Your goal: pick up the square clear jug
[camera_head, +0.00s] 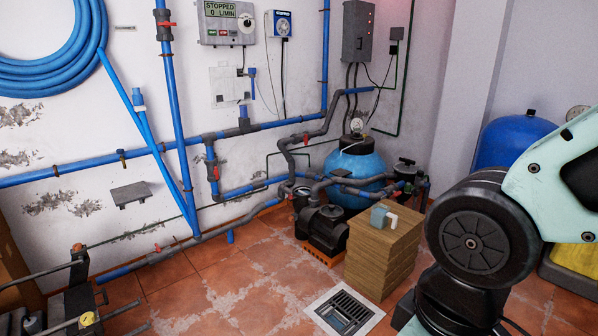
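A small square jug (379,215) stands on top of a wooden block-like stand near the right middle of the view. It looks translucent blue-grey, with a white piece (393,220) at its right side that may be its handle. It appears upright, and nothing of mine touches it in this view. My arm shows at the right, with a dark round joint and pale green links, to the right of the jug. My gripper is outside the picture.
The layered wooden stand (385,255) is on the tiled floor beside a black pump (322,228). A blue tank (355,178) and pipes are behind. A floor drain (345,311) lies in front. The tiles left of the drain are mostly clear.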

